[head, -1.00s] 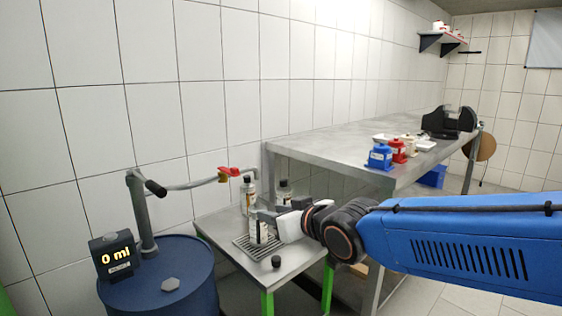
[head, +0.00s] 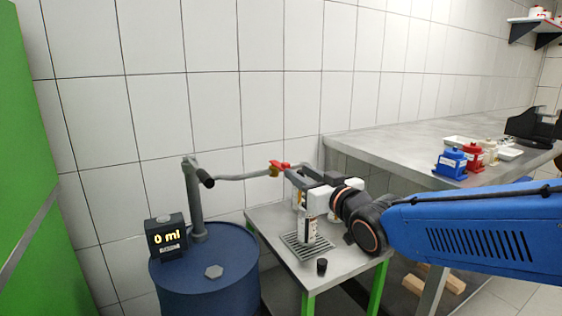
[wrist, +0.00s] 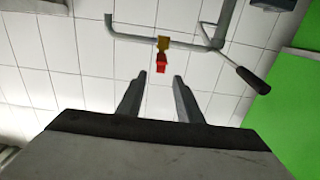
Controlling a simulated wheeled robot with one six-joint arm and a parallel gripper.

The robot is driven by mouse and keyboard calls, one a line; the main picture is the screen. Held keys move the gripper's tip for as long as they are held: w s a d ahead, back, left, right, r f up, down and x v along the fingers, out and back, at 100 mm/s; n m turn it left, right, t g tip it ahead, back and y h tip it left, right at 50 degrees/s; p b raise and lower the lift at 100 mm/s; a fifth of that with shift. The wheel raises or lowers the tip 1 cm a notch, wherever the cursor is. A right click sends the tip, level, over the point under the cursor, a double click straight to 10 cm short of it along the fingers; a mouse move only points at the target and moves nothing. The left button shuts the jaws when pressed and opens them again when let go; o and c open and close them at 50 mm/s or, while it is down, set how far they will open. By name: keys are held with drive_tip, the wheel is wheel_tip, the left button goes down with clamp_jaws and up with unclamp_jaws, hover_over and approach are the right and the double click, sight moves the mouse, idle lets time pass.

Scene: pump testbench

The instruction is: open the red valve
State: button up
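The red valve (head: 280,165) is a small red handle on a brass body, on the grey pipe that runs right from the drum pump. In the wrist view the red valve (wrist: 161,65) lies just beyond the fingertips, centred between them. My gripper (head: 296,171) is open and empty, close to the valve on its right side in the head view. In the wrist view my gripper (wrist: 160,75) shows two parted fingers with nothing between them. I cannot tell from these views whether a fingertip touches the handle.
A blue drum (head: 205,275) carries the pump and a display (head: 167,237) reading 0 ml. A small table (head: 335,268) holds a bottle (head: 308,232) on a drip grate and a black cap (head: 322,266). Blue and red containers stand on the long bench (head: 400,150).

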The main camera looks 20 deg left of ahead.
sight(284, 163)
drive_tip(key=x, duration=1.2)
clamp_jaws()
